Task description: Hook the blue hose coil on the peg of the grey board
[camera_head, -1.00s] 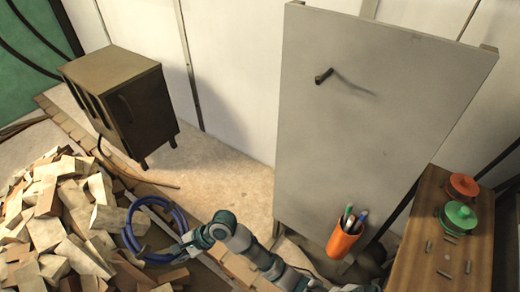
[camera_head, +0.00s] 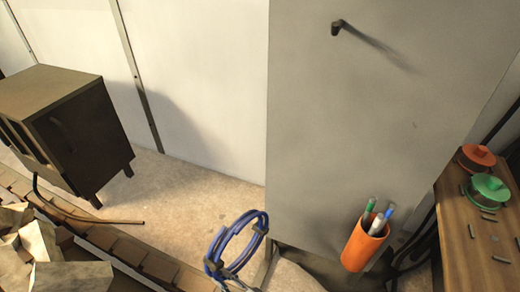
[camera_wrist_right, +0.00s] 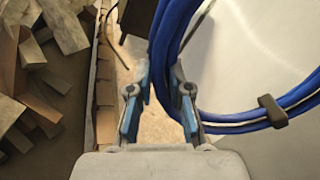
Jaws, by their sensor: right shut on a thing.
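The blue hose coil (camera_head: 225,238) is a ring with dark clips, low in the head view near the grey board's lower left edge. My right gripper (camera_head: 214,267) is shut on the coil's lower left side and holds it tilted. In the right wrist view, the coil (camera_wrist_right: 230,125) runs past the blue fingers (camera_wrist_right: 158,102) and curves to the right. The grey board (camera_head: 340,120) stands upright. Its dark peg (camera_head: 338,27) sticks out near the top, well above and right of the coil, and is bare. My left gripper is not in view.
An orange cup (camera_head: 363,247) with pens is at the board's lower right. A wooden bench (camera_head: 460,225) with red and green lidded objects stands right. A dark cabinet (camera_head: 70,130) stands left, with wood blocks (camera_head: 50,255) below it. The wall front is clear.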

